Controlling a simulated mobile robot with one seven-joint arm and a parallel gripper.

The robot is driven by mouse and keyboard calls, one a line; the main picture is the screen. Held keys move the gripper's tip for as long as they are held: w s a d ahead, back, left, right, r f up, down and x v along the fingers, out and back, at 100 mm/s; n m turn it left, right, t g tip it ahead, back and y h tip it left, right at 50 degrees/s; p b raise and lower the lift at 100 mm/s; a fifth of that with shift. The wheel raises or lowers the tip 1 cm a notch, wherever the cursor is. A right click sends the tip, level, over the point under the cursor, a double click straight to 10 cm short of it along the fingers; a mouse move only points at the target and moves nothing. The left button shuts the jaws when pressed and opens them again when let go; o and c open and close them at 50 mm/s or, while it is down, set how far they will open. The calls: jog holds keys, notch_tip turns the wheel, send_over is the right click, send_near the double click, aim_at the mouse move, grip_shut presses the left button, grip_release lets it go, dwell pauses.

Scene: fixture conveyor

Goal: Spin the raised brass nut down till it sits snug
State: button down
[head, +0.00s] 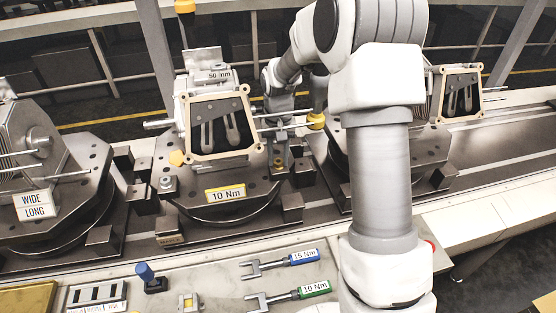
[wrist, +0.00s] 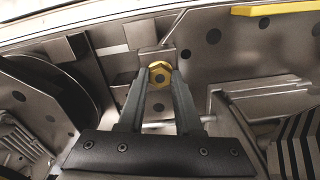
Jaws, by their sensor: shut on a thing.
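A brass hex nut (wrist: 160,73) sits between the fingertips of my gripper (wrist: 159,78) in the wrist view, its dark bore facing the camera. The two dark fingers close on it from either side. In the head view my gripper (head: 280,158) points down at the right side of the middle fixture (head: 186,205), labelled 10 Nm. The nut is small there and mostly hidden by the fingers. How far it stands above its seat cannot be told. Another brass nut (head: 177,158) shows at the left of the fixture's framed housing (head: 246,122).
A blue 15 Nm wrench (head: 303,257) and a green 10 Nm wrench (head: 313,289) lie on the front bench.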

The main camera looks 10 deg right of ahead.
jog(key=m, duration=0.5)
dwell(0.3)
jog(key=c, duration=0.8)
grip_release()
jog(key=n, duration=0.4)
jog(key=shift+n, duration=1)
